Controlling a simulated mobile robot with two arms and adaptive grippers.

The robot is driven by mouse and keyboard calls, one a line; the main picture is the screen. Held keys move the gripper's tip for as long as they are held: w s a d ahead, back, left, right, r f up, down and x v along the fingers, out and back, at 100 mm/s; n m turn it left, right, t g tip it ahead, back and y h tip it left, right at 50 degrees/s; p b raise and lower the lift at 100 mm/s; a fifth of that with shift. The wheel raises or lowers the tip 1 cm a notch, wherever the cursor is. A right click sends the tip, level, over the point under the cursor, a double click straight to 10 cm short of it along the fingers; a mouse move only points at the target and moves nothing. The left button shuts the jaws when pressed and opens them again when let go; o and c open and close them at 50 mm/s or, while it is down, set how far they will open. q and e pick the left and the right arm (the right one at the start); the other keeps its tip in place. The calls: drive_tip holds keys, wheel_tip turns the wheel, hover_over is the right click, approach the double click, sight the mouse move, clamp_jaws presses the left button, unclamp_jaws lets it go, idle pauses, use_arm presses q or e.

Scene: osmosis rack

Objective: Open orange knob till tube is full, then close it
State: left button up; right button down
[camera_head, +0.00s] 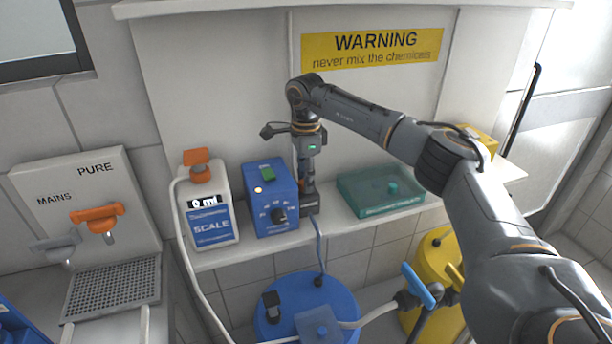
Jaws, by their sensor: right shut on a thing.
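An orange tap knob (98,215) sits on the white panel under the word PURE. Another orange knob (196,157) tops the white scale container (212,222), whose small display is lit. A pale tube (189,266) runs down along the scale's left side. My right gripper (308,196) points down over the shelf, just right of the blue control box (271,196), away from both orange knobs. It is shut on a dark piece at the top of a thin blue hose; the piece is mostly hidden. My left gripper is out of view.
The blue box has a green switch and a black dial. A teal tray (358,205) stands right of my gripper. Below are a blue barrel (345,290) and a yellow barrel (438,252) with a blue valve handle (418,285). A grey tap (56,243) is left.

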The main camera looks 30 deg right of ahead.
drive_tip(key=n, duration=0.4)
drive_tip(key=shift+a+n, duration=0.1)
drive_tip(key=shift+n, duration=0.2)
drive_tip(key=shift+n+p, duration=0.3)
drive_tip(key=shift+n, duration=2.3)
drive_tip(key=c, duration=1.3)
unclamp_jaws()
drive_tip(key=shift+o, duration=0.2)
